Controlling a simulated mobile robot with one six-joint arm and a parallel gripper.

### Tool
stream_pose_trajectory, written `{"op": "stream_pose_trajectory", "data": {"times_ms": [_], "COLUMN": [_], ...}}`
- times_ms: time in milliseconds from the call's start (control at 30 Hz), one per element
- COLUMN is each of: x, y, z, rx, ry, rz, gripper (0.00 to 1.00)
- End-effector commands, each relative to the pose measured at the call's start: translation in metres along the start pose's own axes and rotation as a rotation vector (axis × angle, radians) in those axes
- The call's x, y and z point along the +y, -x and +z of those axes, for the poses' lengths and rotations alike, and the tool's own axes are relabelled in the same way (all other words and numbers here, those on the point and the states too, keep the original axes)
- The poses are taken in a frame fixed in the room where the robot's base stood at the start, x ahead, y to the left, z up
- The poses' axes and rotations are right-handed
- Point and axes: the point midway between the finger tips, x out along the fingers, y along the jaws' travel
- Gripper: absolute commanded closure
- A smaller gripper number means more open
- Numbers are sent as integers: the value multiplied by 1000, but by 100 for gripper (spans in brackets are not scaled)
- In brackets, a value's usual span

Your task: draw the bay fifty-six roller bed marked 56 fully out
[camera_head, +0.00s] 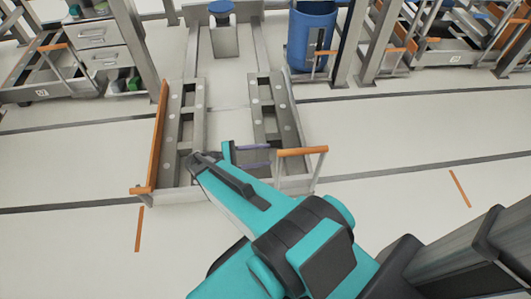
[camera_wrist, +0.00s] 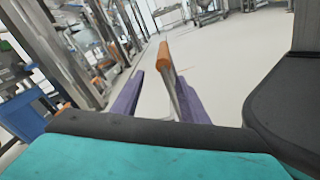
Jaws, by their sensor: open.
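A grey roller bed (camera_head: 188,112) with two slatted side tracks lies in the middle of the head view, extending forward from its bay over the floor. Its number cannot be read. An orange bar runs along its left edge. An orange-topped handle (camera_head: 302,152) on light posts stands at its front right corner. My gripper (camera_head: 271,156), with purple fingers, is open just left of this handle. In the wrist view the handle's orange end (camera_wrist: 163,56) appears between the spread fingers of my gripper (camera_wrist: 160,78), a little beyond them. Contact cannot be told.
A blue barrel (camera_head: 311,38) stands behind the bed at the right. A blue-topped grey stand (camera_head: 222,28) is at the back of the bay. Neighbouring bays with orange handles flank it on both sides. The pale floor in front is clear, with orange floor marks (camera_head: 139,229).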

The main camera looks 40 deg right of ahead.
Motion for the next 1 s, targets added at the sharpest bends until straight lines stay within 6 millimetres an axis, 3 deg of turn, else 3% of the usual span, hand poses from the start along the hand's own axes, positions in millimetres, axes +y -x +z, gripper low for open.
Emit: {"op": "stream_pose_trajectory", "data": {"times_ms": [33,1000], "x": [-1,0], "y": [3,26], "z": [10,8], "rx": [-35,-35], "ry": [-52,-53], "rz": [-9,-8], "gripper": [60,60]}}
